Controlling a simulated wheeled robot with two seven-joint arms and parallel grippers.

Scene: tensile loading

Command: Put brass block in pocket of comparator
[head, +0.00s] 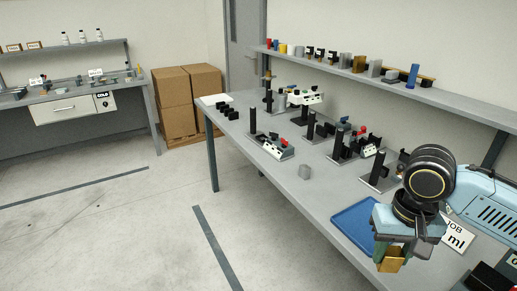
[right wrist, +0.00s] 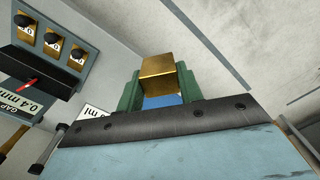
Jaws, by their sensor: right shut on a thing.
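My right gripper (head: 388,252) is shut on the brass block (head: 391,265) at the lower right of the head view, by the table's front edge. In the right wrist view the brass block (right wrist: 159,72) sits between the two green fingers and sticks out past their tips. Several instruments with black posts (head: 320,148) stand along the table. I cannot tell which one is the comparator, and no pocket can be made out. My left gripper is not in view.
A blue tray (head: 352,222) lies beside my right gripper. A device with brass-plated knobs (right wrist: 38,45) and a "GAP 0.4 mm" label shows in the right wrist view. A shelf (head: 430,94) holds several small blocks.

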